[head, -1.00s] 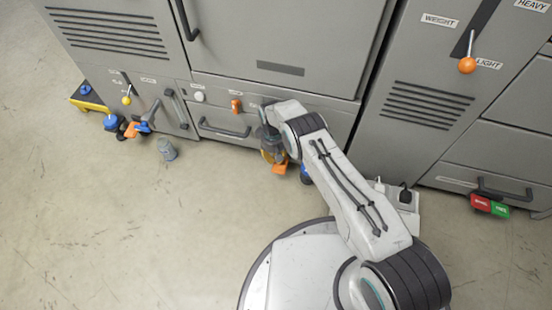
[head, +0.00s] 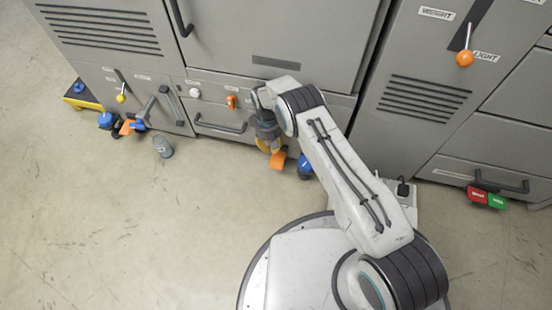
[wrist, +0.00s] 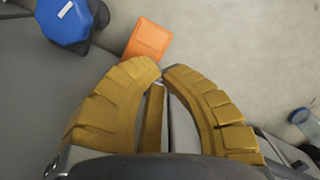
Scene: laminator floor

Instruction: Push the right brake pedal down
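The right brake pedal is an orange flat pedal (head: 278,160) low at the cabinet base, beside a blue caster (head: 304,167). In the wrist view the orange pedal (wrist: 148,40) lies just beyond my fingertips, with the blue caster (wrist: 65,22) at upper left. My gripper (head: 268,146) hangs just above and behind the pedal in the head view. Its yellow fingers (wrist: 162,68) come together at the tips with only a sliver between them, holding nothing. Whether they touch the pedal I cannot tell. Another orange pedal (head: 127,127) sits by a caster at far left.
A grey cup-like object (head: 163,147) stands on the floor at left. A drawer handle (head: 221,127) juts out left of my gripper. A red pedal (head: 477,194) and green pedal (head: 497,201) stick out at right. The floor in front is largely clear.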

